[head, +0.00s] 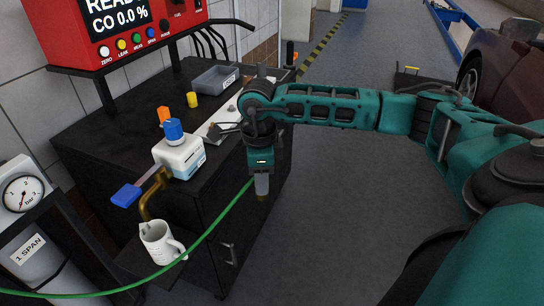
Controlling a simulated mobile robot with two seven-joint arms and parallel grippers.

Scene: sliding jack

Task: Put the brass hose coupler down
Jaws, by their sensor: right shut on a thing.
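My right gripper (262,184) points down beside the right edge of the black cabinet top. It is shut on the brass hose coupler (262,197), of which only a small brownish end shows below the fingers. A green hose (212,229) runs from the gripper down to the lower left, passing in front of the cabinet. The coupler hangs in the air, apart from the cabinet top as far as I can tell. My left gripper is not in view.
The black cabinet (104,126) carries a white bottle (180,158) with a blue cap, a grey tray (214,79) and a yellow cylinder (193,100). A white mug (161,243) stands lower, under a brass pipe (152,194). A gauge cylinder (22,193) stands left.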

